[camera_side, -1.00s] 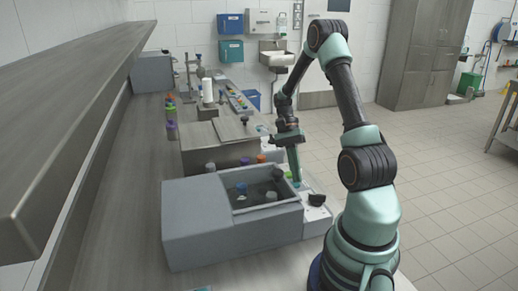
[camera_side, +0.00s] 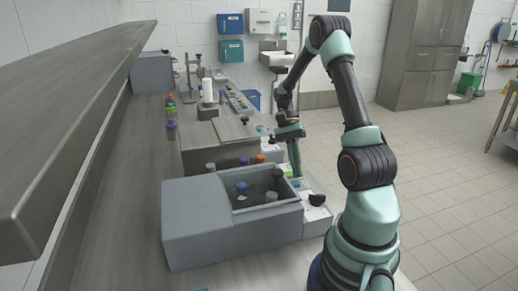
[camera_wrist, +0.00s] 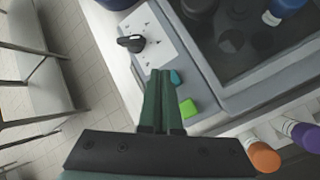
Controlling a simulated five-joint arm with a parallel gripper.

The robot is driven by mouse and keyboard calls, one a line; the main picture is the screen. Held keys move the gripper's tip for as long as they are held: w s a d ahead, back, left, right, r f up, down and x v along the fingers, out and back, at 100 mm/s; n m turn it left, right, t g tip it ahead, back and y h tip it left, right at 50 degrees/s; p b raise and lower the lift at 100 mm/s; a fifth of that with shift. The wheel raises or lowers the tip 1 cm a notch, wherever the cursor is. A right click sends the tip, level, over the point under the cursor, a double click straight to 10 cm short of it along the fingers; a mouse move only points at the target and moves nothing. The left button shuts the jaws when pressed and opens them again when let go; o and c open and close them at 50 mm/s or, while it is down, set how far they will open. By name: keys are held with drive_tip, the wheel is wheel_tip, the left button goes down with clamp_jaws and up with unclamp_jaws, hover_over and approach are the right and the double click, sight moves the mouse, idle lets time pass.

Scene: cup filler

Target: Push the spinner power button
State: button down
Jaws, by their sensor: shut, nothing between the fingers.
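The spinner (camera_side: 205,232) is a grey box with a dark open basin on its right half. Its pale control panel (camera_side: 316,212) runs along the right side, with a black knob (camera_wrist: 131,43), a green button (camera_wrist: 188,107) and a teal button (camera_wrist: 176,78) beside my gripper in the wrist view. No readable label marks which one is power. My gripper (camera_wrist: 160,72) is shut and empty, with its fingers pointing down over the panel. In the side view, my gripper (camera_side: 297,174) is above the panel's far part. I cannot tell whether the tips touch anything.
Blue-capped (camera_side: 241,187) and grey-capped (camera_side: 271,197) vials stand in the basin. An orange-capped vial (camera_wrist: 263,156) and a purple-capped vial (camera_wrist: 305,136) stand behind the spinner. A steel shelf (camera_side: 75,110) overhangs the left. The floor at right is open.

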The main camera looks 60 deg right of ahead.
sight(295, 181)
wheel_tip(295, 181, up, 6)
drive_tip(key=shift+f, duration=0.25)
idle(0.4)
drive_tip(key=w+a+r+n+t+h, duration=0.2)
drive_tip(key=a+r+n+t, duration=0.3)
drive_tip(key=a+n, duration=0.3)
drive_tip(key=w+a+r+n+t+h, duration=0.3)
drive_tip(key=a+n, duration=0.6)
drive_tip(key=a, duration=0.6)
wheel_tip(295, 181, up, 2)
drive_tip(key=w+t, duration=0.2)
drive_tip(key=shift+w+t, duration=0.15)
drive_tip(key=shift+t, duration=0.15)
